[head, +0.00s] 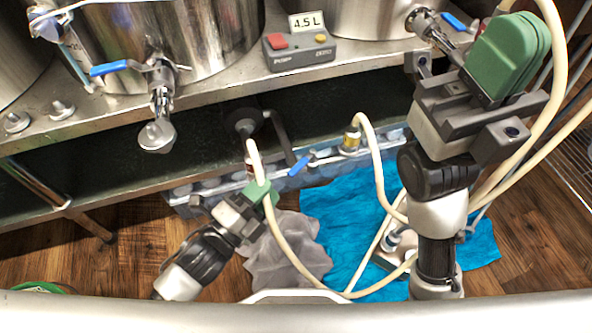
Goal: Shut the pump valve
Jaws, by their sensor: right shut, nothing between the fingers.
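A small valve with a blue lever (300,165) sits at the front of the lower shelf, between two hose fittings. The lever slants up to the right, roughly toward the yellow-collared fitting; whether the valve is open or shut I cannot tell. My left gripper (259,192), with green fingers, is low and to the left of the lever, right at the cream hose (283,240). Its fingers are partly hidden, and I cannot tell whether they hold the hose. My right gripper (508,55) is raised at the right, close to the camera, shut and empty, well away from the lever.
Steel kettles (205,40) with blue-handled taps (110,68) stand on the upper shelf. A grey pump control box (300,52) with red and yellow buttons sits there, with a "4.5 L" display. Blue cloth (340,210) and grey cloth (285,255) lie on the wooden floor.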

